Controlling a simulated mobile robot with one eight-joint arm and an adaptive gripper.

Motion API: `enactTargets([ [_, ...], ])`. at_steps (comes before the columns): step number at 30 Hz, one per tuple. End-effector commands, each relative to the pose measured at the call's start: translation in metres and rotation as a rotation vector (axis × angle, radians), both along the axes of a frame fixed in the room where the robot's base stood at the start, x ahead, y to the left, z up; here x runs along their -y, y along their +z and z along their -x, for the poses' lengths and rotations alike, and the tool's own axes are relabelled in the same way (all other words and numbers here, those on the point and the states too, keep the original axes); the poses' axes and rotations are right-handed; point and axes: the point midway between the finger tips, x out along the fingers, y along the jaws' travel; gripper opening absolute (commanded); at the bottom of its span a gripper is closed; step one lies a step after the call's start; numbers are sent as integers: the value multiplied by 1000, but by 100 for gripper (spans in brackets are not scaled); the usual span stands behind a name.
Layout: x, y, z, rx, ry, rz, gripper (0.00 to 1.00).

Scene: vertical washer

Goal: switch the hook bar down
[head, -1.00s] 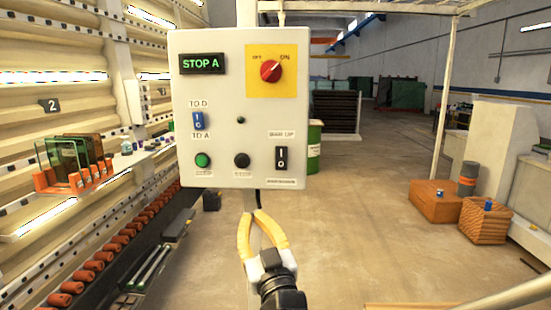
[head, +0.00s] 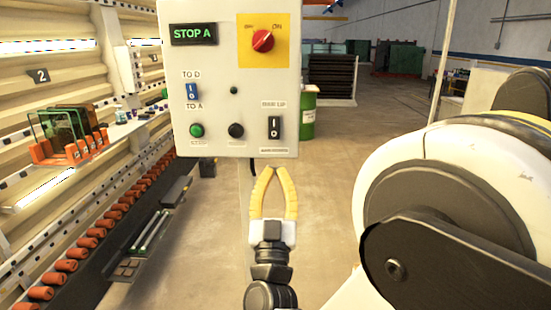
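The control panel (head: 215,100) fills the upper middle of the head view. Low on its right side is a black rocker switch (head: 275,128) with a white line above a round mark. The small label above it seems to end in "UP"; the label below is too small to read. Which way the rocker is tipped I cannot tell. My gripper (head: 275,170) points up just below the panel's bottom edge, under the rocker. Its two yellow fingers bow apart in the middle and come together at the tips. It holds nothing and appears clear of the switch.
Racks with orange rollers (head: 75,249) run along the left. A green drum (head: 308,110) stands behind. My arm links fill the right.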

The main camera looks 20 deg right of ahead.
Motion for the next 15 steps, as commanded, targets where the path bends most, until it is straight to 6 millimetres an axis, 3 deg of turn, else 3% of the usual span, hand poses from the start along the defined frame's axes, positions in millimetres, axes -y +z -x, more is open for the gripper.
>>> enactTargets([
  [13,24,53,-71,-1,-1,2,0],
  [15,27,47,-82,0,-2,1,0],
])
